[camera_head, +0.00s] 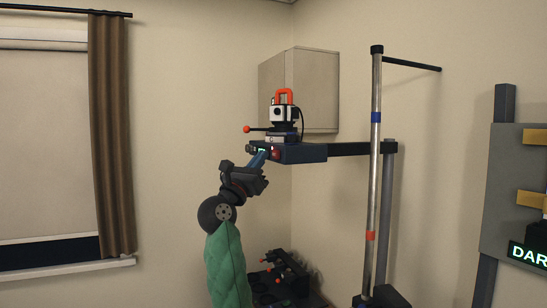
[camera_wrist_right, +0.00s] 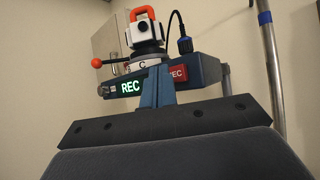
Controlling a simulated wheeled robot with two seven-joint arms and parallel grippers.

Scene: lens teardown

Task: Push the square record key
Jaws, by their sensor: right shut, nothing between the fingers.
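The square red record key (camera_wrist_right: 177,73), lettered "EC" where it shows, is on the front of a blue-grey box (camera_head: 307,153). Its left edge is hidden behind my fingers in the right wrist view. A lit green REC display (camera_wrist_right: 131,87) is just left of the fingers; it also shows small in the head view (camera_head: 261,150). My right gripper (camera_head: 259,158) is shut and empty, its blue fingertips (camera_wrist_right: 157,75) pointing at the box front. I cannot tell whether they touch the key. My left gripper is out of view.
A white camera-like head (camera_head: 284,113) with an orange handle stands on the box. A red-ball lever (camera_head: 247,129) sticks out left. A steel pole (camera_head: 375,150) rises at right. Several dark parts (camera_head: 284,275) lie below. A wall cabinet (camera_head: 315,85) is behind.

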